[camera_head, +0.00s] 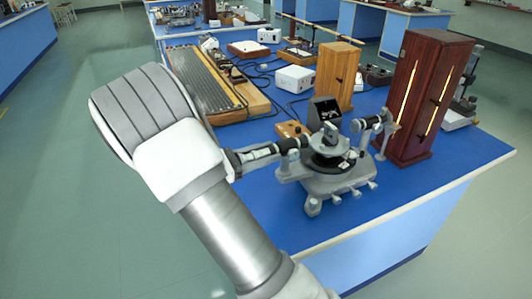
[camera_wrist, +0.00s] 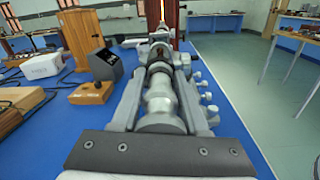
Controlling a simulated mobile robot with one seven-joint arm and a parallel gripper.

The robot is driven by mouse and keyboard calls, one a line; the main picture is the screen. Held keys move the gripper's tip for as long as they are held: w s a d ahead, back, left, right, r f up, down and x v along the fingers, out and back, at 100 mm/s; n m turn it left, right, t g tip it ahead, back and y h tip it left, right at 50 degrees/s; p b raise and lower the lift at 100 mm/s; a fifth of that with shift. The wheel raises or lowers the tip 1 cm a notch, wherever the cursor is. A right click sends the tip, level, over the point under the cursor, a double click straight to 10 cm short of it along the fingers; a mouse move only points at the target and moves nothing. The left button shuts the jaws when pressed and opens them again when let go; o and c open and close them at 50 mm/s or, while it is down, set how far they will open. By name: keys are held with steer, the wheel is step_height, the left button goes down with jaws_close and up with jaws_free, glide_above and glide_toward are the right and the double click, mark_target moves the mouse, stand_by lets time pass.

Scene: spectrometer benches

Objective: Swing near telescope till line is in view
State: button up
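The spectrometer (camera_head: 340,180) stands on the blue bench near its front edge, with a round table at its centre. Its near telescope (camera_head: 262,153) points left toward my arm. In the wrist view the telescope (camera_wrist: 160,95) runs straight ahead from my gripper (camera_wrist: 163,74). The two fingers lie on either side of its tube, with narrow gaps that look open.
A dark red wooden cabinet (camera_head: 425,95) with glowing slits stands right of the spectrometer, beside a lighter wooden box (camera_head: 336,75). A white box (camera_head: 295,79), a small wooden block (camera_head: 292,129) and a long ribbed board (camera_head: 205,85) lie behind. Floor is clear on the left.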

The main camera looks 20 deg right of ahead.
jaws_close()
stand_by(1.1)
